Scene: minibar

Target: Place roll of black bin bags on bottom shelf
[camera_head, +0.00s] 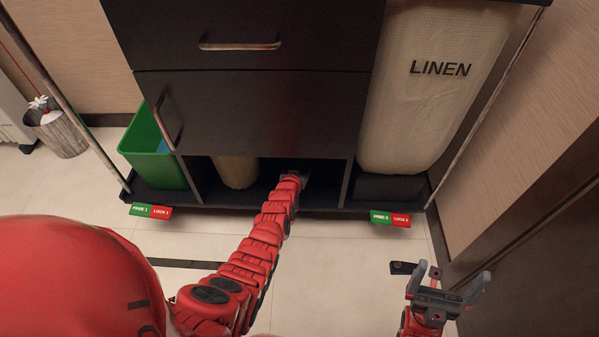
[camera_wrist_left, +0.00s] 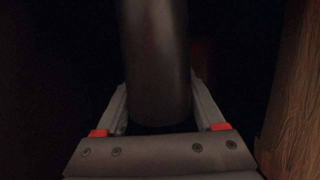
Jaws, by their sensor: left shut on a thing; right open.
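The roll of black bin bags (camera_wrist_left: 155,60) is a dark cylinder between the fingers of my left gripper in the left wrist view. My left gripper (camera_head: 299,170) is shut on it. In the head view the left arm reaches into the dark middle compartment over the bottom shelf (camera_head: 322,197), under the cart's drawers. The roll cannot be made out there, and the view does not show whether it touches the shelf. My right gripper (camera_head: 448,284) is open and empty above the floor at the lower right.
A tan roll-like object (camera_head: 236,171) stands left of my gripper in the compartment; a brown fibrous surface (camera_wrist_left: 296,115) is close by in the wrist view. A green bin (camera_head: 152,150) is left, a LINEN bag (camera_head: 420,100) right. Dividers bound the compartment.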

